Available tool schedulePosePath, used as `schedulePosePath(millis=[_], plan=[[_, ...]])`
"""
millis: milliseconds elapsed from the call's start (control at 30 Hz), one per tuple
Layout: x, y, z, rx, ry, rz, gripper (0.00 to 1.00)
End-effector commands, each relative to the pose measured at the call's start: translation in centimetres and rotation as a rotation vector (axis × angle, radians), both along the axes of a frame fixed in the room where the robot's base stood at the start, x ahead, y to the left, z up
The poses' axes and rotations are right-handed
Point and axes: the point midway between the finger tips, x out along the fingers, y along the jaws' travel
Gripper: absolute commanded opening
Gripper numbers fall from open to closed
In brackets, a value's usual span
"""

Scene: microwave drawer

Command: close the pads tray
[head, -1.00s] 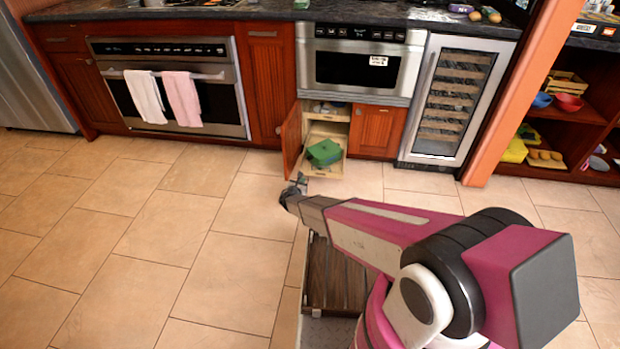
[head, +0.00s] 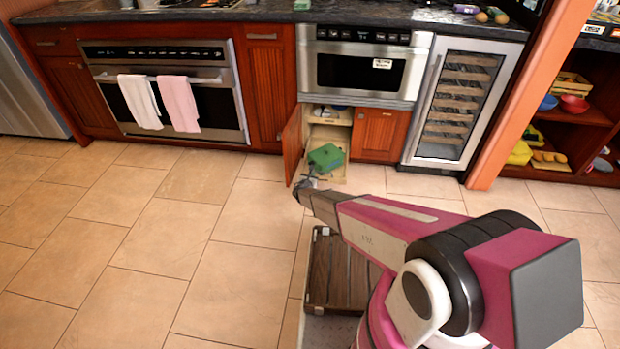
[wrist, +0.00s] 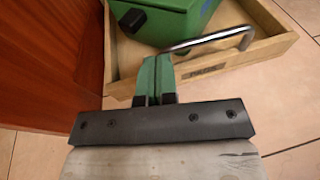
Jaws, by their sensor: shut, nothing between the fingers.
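The pads tray is a light wooden pull-out tray (head: 337,178) that sticks out of the open low cabinet under the microwave. A green box (head: 325,157) sits in it. In the wrist view the tray front (wrist: 222,62) has a bent metal handle (wrist: 215,39) and a dark label, and the green box (wrist: 178,18) is behind it. My gripper (head: 310,178) is at the tray's front left. Its green fingers (wrist: 157,62) are together and empty, left of the handle and overlapping the tray front in the picture. I cannot tell if they touch it.
The open red cabinet door (head: 293,145) stands just left of the tray, and it fills the left of the wrist view (wrist: 50,60). A closed red door (head: 379,133) and a wine cooler (head: 452,103) are to the right. The tiled floor (head: 150,240) at left is clear.

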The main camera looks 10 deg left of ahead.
Motion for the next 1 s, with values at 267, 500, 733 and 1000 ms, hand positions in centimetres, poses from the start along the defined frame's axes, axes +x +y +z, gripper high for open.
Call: schedulePosePath(millis=[267,500,733,1000], plan=[[0.2,-0.1,-0.1,0.000,0.000,0.001,0.00],[0.4,-0.1,-0.1,0.000,0.000,0.001,0.00],[2.8,-0.1,-0.2,0.001,-0.002,0.000,0.00],[9.3,-0.3,-0.3,0.001,-0.002,0.000,0.00]])
